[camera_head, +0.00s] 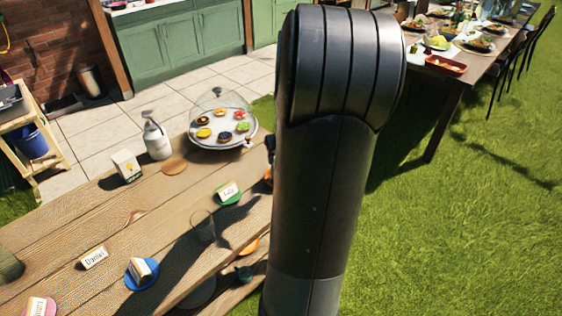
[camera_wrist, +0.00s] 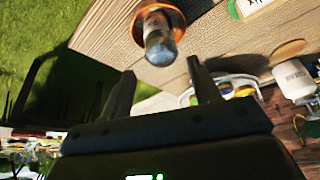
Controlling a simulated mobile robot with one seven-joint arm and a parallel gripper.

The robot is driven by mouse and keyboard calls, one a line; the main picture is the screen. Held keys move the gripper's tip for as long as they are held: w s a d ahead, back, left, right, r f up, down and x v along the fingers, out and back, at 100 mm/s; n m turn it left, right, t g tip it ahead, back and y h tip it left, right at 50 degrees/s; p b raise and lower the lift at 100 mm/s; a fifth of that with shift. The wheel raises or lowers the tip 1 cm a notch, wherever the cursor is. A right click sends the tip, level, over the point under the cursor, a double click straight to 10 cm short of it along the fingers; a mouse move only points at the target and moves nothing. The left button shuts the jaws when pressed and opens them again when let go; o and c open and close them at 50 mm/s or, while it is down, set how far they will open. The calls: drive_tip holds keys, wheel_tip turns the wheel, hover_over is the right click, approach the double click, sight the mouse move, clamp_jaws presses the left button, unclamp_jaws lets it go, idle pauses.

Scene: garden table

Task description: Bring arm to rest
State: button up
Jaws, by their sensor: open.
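My arm (camera_head: 325,170) stands upright in the head view and hides part of the wooden table (camera_head: 150,225). My gripper (camera_wrist: 160,90) shows in the wrist view with its two dark fingers apart and nothing between them. A bottle-like object (camera_wrist: 158,38) on an orange coaster (camera_wrist: 137,28) stands at the table's edge, beyond the fingertips and apart from them. In the head view the gripper itself is mostly hidden behind the arm.
The table bears a glass (camera_head: 202,226), a domed tray of pastries (camera_head: 222,143), a white dispenser (camera_head: 156,138), a small card box (camera_head: 126,166), and several name cards on or beside coasters. A laid dining table (camera_head: 450,95) stands at the back right. Grass (camera_head: 470,230) at right is clear.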

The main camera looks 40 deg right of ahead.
drive_tip(key=shift+s+a+r, duration=0.15)
drive_tip(key=shift+s+r, duration=0.05)
drive_tip(key=shift+r, duration=0.35)
drive_tip(key=w+a+r+n, duration=0.1)
drive_tip(key=a+r, duration=0.1)
drive_tip(key=a, duration=0.3)
drive_tip(key=a+r+n, duration=0.1)
drive_tip(key=a+r, duration=0.2)
drive_tip(key=a, duration=0.1)
drive_tip(key=s+a+r+n, duration=0.1)
drive_tip(key=s+a+r, duration=0.2)
drive_tip(key=a, duration=0.5)
drive_tip(key=s+a+r+n+t+y, duration=0.1)
drive_tip(key=s+a+r, duration=0.2)
drive_tip(key=a, duration=0.6)
drive_tip(key=s+a+r+n+y, duration=0.1)
drive_tip(key=s+a+r, duration=0.3)
drive_tip(key=s+a, duration=0.2)
drive_tip(key=a, duration=0.2)
drive_tip(key=shift+s+a+t, duration=0.3)
drive_tip(key=shift+s+a, duration=0.1)
